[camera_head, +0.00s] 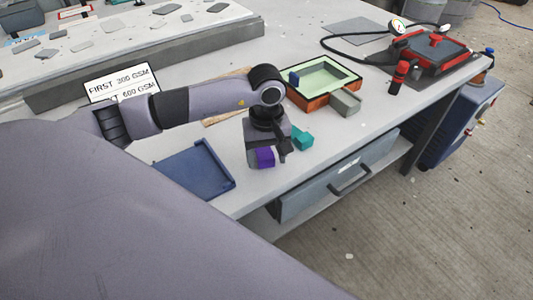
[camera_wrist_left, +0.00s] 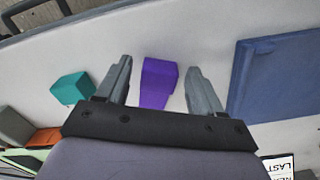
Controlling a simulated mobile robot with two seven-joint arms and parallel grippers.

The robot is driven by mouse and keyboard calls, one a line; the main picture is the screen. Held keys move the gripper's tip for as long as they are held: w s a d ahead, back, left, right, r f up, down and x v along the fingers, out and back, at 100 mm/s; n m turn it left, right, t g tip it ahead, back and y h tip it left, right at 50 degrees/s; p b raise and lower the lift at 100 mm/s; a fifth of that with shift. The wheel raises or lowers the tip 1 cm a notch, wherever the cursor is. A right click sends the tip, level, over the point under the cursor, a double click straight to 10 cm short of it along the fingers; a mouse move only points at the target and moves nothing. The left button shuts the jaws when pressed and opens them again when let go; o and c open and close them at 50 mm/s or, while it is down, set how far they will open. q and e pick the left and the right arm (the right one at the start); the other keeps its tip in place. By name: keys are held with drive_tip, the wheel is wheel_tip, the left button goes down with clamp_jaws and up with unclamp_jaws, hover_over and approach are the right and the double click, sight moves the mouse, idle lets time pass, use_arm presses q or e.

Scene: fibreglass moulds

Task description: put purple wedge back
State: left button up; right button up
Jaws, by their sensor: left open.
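The purple wedge (camera_head: 265,157) lies on the grey table near its front edge, partly hidden by my left gripper (camera_head: 270,155) in the head view. In the left wrist view the purple wedge (camera_wrist_left: 157,82) shows between the two open fingers of my left gripper (camera_wrist_left: 160,85). It looks free of both fingers, with a gap on each side; the height of the fingers above it is hard to tell. My right gripper is not in view.
A teal block (camera_head: 302,138) lies just right of the gripper, and a blue tray (camera_head: 195,172) lies to its left. An orange mould (camera_head: 318,98) with a pale green inside holds a small blue block (camera_head: 294,78); a grey-green block (camera_head: 345,102) stands at its front right. A drawer (camera_head: 335,180) hangs below.

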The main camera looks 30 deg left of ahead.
use_arm(q)
drive_tip(key=shift+r, duration=0.25)
wheel_tip(320, 180, up, 12)
drive_tip(key=b, duration=0.1)
drive_tip(key=shift+s+f, duration=0.1)
drive_tip(key=shift+f, duration=0.05)
idle(0.5)
